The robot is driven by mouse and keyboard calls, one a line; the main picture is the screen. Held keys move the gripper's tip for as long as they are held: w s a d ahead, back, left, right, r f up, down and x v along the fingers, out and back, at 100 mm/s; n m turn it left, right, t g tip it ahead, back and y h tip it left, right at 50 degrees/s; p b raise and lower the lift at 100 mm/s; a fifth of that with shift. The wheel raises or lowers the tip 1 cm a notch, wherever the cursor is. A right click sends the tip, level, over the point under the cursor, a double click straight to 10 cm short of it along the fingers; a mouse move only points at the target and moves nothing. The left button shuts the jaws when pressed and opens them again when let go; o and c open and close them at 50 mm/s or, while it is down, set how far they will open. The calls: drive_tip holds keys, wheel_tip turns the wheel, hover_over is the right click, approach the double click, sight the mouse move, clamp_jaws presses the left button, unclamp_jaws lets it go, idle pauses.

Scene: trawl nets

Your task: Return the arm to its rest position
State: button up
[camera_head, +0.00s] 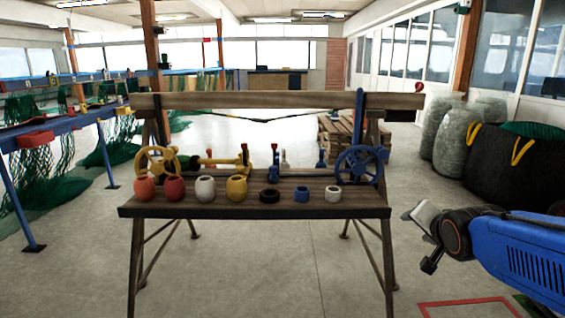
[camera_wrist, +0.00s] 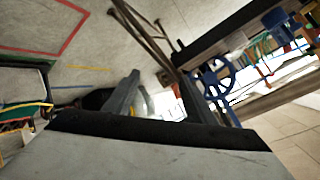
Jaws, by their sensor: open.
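My gripper (camera_head: 418,240) is at the right of the head view, beside the right end of the wooden bench (camera_head: 260,211) and apart from it. Its jaws are open, with nothing seen between them. My blue arm runs in from the right edge. In the wrist view the two fingers of my gripper (camera_wrist: 160,100) stand apart, and the picture is strongly tilted. The bench's right end and the blue handwheel (camera_wrist: 215,82) show beyond the fingers.
The bench carries a yellow handwheel (camera_head: 158,164), a blue handwheel (camera_head: 360,165) and a row of coloured floats, including a yellow one (camera_head: 236,188). Black bags (camera_head: 500,172) stand at the right. A red floor outline (camera_head: 465,303) lies below my arm.

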drive_tip(key=s+a+f+n+g, duration=0.2)
drive_tip(key=s+n, duration=0.1)
drive_tip(key=s, duration=0.4)
drive_tip(key=s+a+f+n+g+y, duration=0.1)
drive_tip(key=s+a+f+n+g, duration=0.1)
drive_tip(key=s, duration=0.6)
drive_tip(key=s+a+f+n+g, duration=0.2)
drive_tip(key=s+f+n, duration=0.1)
drive_tip(key=s+n, duration=0.2)
drive_tip(key=shift+s+f+g+y, duration=0.3)
drive_tip(key=shift+s+f+y, duration=0.1)
drive_tip(key=shift+s, duration=0.8)
